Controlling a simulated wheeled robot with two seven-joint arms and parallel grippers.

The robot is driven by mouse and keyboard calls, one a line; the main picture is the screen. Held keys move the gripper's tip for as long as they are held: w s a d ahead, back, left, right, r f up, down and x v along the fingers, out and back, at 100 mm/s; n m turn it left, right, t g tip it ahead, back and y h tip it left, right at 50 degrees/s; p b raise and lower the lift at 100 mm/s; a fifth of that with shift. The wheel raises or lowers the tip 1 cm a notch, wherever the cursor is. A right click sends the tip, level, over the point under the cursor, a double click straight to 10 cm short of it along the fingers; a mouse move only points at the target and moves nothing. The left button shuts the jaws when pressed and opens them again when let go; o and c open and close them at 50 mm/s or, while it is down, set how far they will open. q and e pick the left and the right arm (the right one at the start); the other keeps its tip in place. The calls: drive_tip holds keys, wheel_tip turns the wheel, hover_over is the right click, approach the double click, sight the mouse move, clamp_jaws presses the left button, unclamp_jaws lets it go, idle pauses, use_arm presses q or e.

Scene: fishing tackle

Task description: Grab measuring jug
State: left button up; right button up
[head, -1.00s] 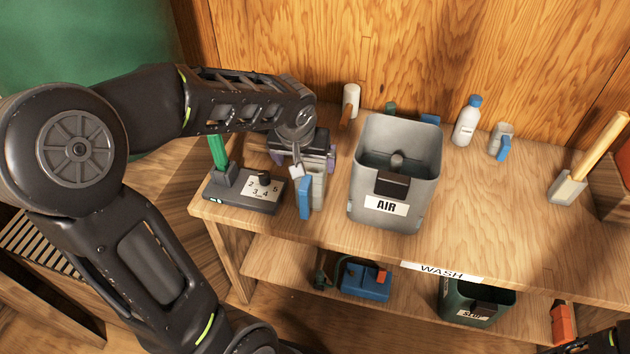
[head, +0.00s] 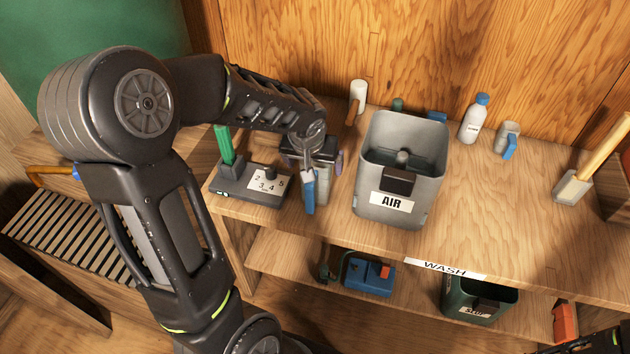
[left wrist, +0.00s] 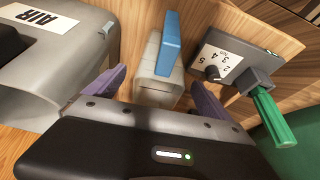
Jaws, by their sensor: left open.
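A grey measuring jug with a blue handle (head: 309,192) stands on the bench between the numbered control box and the grey AIR bin. My left gripper (head: 313,163) is over it, pointing down, and hides much of its body. In the left wrist view the jug (left wrist: 156,84) lies between the two purple fingertips of the open left gripper (left wrist: 157,96), its blue handle pointing away from the palm. I see a gap on each side; whether a finger touches it I cannot tell. A similar small grey jug with a blue handle (head: 508,142) stands at the back right.
The AIR bin (head: 425,190) stands close on the right of the jug, and the control box (head: 237,192) with its green lever close on the left. A white bottle (head: 473,120) is at the back. The bench's right middle is clear. A lower shelf holds a blue device (head: 370,277).

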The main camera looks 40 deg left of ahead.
use_arm(q)
drive_tip(key=x, duration=0.2)
drive_tip(key=shift+w+f, duration=0.1)
drive_tip(key=shift+f, duration=0.15)
drive_tip(key=shift+c, duration=0.2)
clamp_jaws()
idle(1.0)
drive_tip(key=shift+r, duration=0.1)
wheel_tip(320, 180, up, 10)
idle(0.6)
idle(0.4)
